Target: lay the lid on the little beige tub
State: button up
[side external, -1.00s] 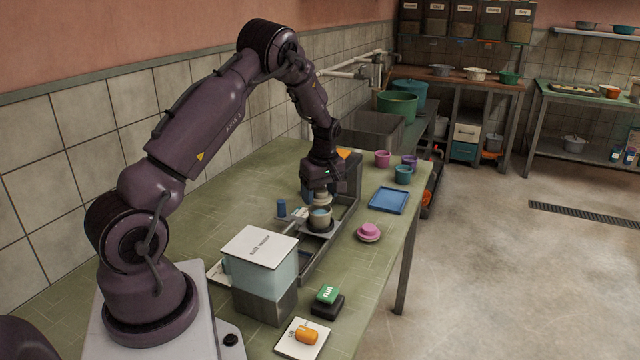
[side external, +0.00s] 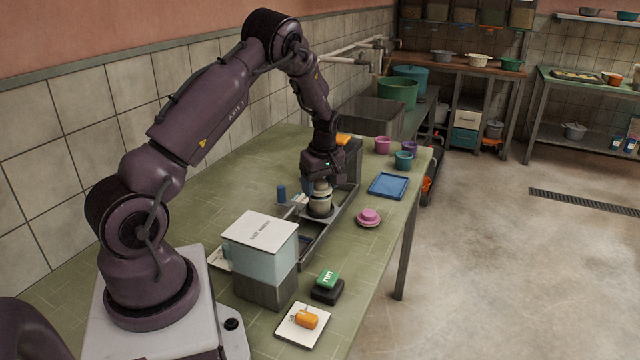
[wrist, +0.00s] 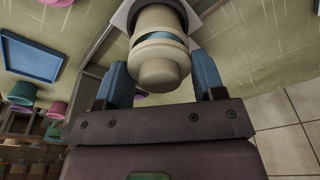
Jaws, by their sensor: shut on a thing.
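The little beige tub (side external: 320,207) stands upright on a dark round plate in the grey metal line fixture, and shows in the wrist view (wrist: 158,18). The beige lid (wrist: 160,62), with a rounded knob, is directly over the tub's mouth. My gripper (wrist: 163,75) points down with its blue fingers either side of the lid and is shut on it. A narrow blue strip shows between lid and tub in the wrist view. I cannot tell whether the lid touches the rim. In the side view the lid (side external: 320,187) is partly hidden by my gripper.
The soy milk box (side external: 262,250) stands in front. Several coloured cups, including a teal one (side external: 403,160), stand behind.

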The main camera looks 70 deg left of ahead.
aim_at(318, 180)
jog(key=shift+f, duration=0.5)
dwell(0.9)
jog(key=o, duration=1.1)
jog(key=shift+r, duration=3.5)
